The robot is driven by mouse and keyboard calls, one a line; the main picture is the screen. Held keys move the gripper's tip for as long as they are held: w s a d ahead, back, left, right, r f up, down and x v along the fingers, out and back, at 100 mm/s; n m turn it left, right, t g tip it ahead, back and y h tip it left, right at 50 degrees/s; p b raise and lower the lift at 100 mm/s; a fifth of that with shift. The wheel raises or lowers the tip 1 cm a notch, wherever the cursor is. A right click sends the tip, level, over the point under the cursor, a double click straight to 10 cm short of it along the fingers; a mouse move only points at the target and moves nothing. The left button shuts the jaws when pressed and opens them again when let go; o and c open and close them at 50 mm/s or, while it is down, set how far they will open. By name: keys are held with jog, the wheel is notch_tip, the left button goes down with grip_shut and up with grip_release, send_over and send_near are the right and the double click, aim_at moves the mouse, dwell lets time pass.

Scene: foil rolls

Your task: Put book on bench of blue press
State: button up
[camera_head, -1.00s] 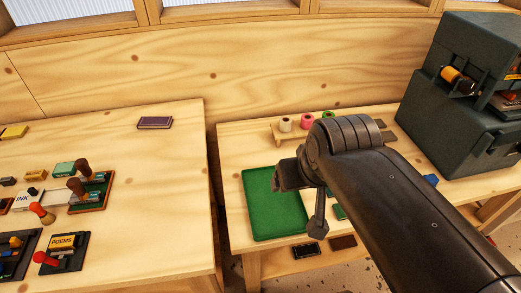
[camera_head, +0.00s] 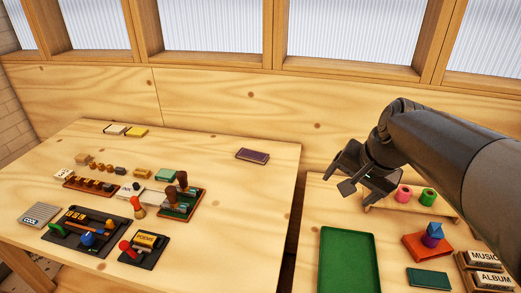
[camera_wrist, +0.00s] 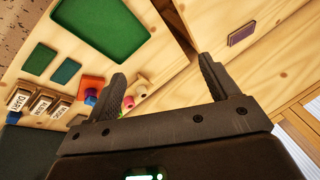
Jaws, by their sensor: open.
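A dark purple book (camera_head: 252,155) lies flat near the back right of the left table; it also shows in the wrist view (camera_wrist: 242,33). At the left table's front, a small dark press (camera_head: 62,236) carries a blue knob (camera_head: 88,239). Beside it, another dark press (camera_head: 138,262) has a red handle (camera_head: 126,247) and a yellow block labelled POEMS. My gripper (camera_head: 350,178) is open and empty, in the air right of the purple book. Its spread fingers show in the wrist view (camera_wrist: 163,72), with nothing between them.
The right table holds a green tray (camera_head: 347,262), a teal book (camera_head: 428,278), an orange block (camera_head: 412,244), coloured rolls (camera_head: 428,196) and labelled boxes (camera_head: 487,257). Stamps and small blocks crowd the left table's left half. A gap separates the tables. Wood around the purple book is clear.

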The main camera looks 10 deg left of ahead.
jog(key=w+a+f+m+g+y, duration=0.15)
jog(key=w+a, duration=0.25)
jog(key=w, duration=0.4)
jog(key=w+a+f+m+y, duration=0.2)
jog(key=w+a+f+m, duration=0.15)
jog(key=w, duration=0.45)
jog(key=w+a+f+m+g+y, duration=0.1)
jog(key=w+a+f+m+y, duration=0.1)
jog(key=w+a, duration=0.4)
jog(key=m+y, duration=0.5)
jog(key=m, duration=0.4)
send_near(258, 156)
jog(key=shift+d+t, duration=0.35)
jog(key=shift+d, duration=0.65)
jog(key=shift+a+f, duration=0.1)
jog(key=x, duration=0.5)
jog(key=shift+a, duration=0.15)
jog(key=x, duration=0.5)
jog(key=shift+s+a+r, duration=0.25)
jog(key=shift+a, duration=0.1)
jog(key=c, duration=1.2)
